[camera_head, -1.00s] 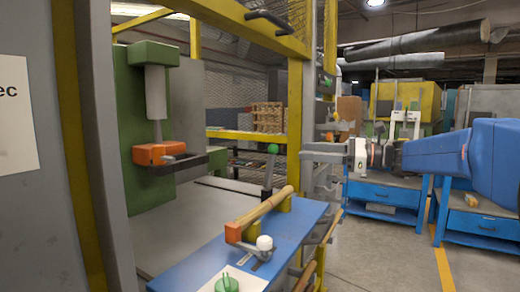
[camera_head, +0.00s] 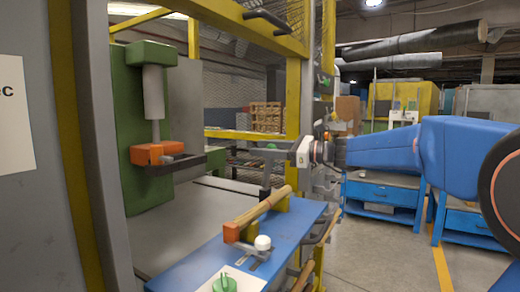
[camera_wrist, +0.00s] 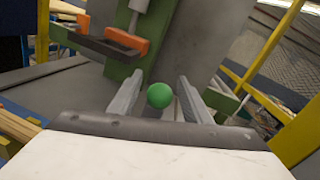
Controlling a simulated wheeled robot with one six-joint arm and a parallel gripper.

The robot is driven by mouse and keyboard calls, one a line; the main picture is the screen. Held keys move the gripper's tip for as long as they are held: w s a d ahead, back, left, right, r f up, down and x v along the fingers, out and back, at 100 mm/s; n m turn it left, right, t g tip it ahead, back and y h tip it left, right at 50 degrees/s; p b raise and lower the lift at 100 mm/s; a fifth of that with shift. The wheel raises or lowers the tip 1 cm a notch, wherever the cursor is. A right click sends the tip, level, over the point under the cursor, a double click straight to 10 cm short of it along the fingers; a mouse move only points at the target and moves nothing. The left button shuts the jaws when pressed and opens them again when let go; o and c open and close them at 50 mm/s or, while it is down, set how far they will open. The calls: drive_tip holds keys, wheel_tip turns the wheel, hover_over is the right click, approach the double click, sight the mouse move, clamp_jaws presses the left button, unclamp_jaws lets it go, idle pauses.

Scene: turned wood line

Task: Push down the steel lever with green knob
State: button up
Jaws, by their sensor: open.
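The steel lever's green knob (camera_wrist: 159,95) shows between my two fingers in the wrist view. In the head view only a sliver of the green knob (camera_head: 271,146) shows, behind my grey fingers. My gripper (camera_head: 248,154) reaches in from the right at the knob's height, above the far end of the blue bench. In the wrist view my gripper (camera_wrist: 159,80) is open, with a finger on each side of the knob. I cannot tell whether either finger touches it.
A green press with an orange block (camera_head: 147,154) stands left. A yellow post (camera_head: 293,120) rises close behind my gripper.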

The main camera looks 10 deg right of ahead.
drive_tip(key=shift+w+a, duration=0.3)
drive_tip(key=shift+a, duration=0.3)
drive_tip(key=shift+c, duration=0.5)
clamp_jaws()
